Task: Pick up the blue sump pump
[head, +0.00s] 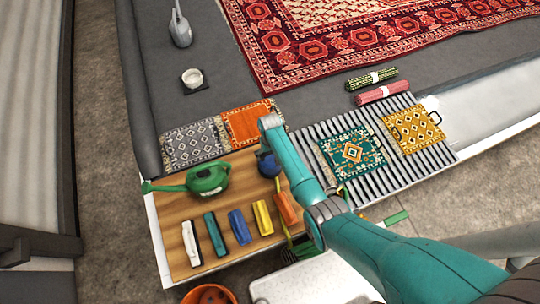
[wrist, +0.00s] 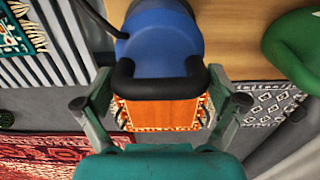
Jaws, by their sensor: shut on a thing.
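The blue sump pump (wrist: 160,45) has a round blue body and a black U-shaped handle. In the wrist view my gripper (wrist: 160,88) has one finger on each side of this handle and is shut on it. In the head view the pump (head: 266,163) shows at the right back part of the wooden board, partly hidden by my arm. My fingers are hidden there. I cannot tell whether the pump touches the board.
A green watering can (head: 205,179) stands left of the pump. Several brushes, including a yellow one (head: 262,218), lie in front on the wooden board (head: 174,213). Small rugs lie behind, and a slatted rack (head: 372,182) with two small rugs is to the right.

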